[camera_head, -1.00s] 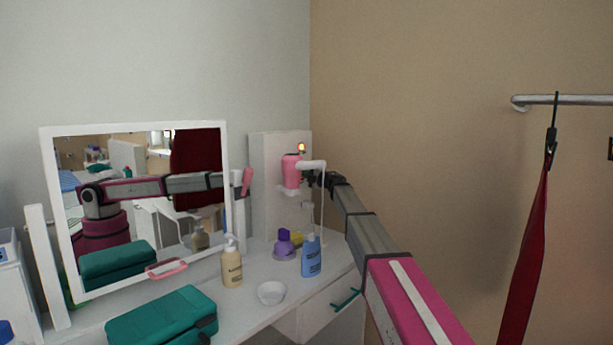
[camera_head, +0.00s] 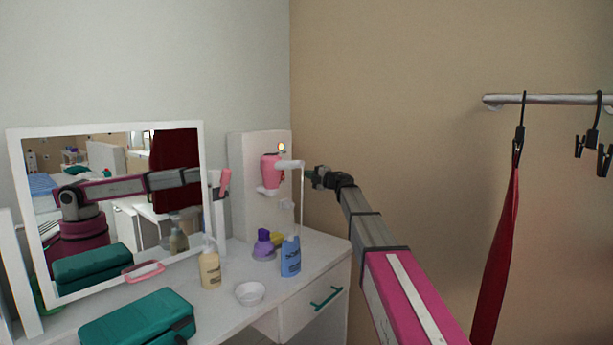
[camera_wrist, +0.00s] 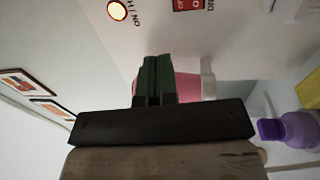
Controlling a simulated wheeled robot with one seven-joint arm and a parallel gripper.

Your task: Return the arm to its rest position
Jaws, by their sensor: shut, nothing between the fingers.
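My arm reaches from the lower right over the right end of the white dressing table. My gripper (camera_head: 314,177) is just right of the pink and white dryer (camera_head: 271,172) on its white wall panel (camera_head: 247,150). In the wrist view my gripper (camera_wrist: 157,58) has its two dark green fingers together, with nothing between them. The pink dryer (camera_wrist: 190,86) shows behind the fingers there, partly hidden. Whether they touch it cannot be told.
The white table (camera_head: 225,300) bears a cream pump bottle (camera_head: 210,270), a blue bottle (camera_head: 290,257), a purple bottle (camera_head: 263,243), a white bowl (camera_head: 250,293) and a green case (camera_head: 138,320). A tilted mirror (camera_head: 203,160) stands left. A red garment (camera_head: 497,255) hangs from a rail (camera_head: 550,99) at right.

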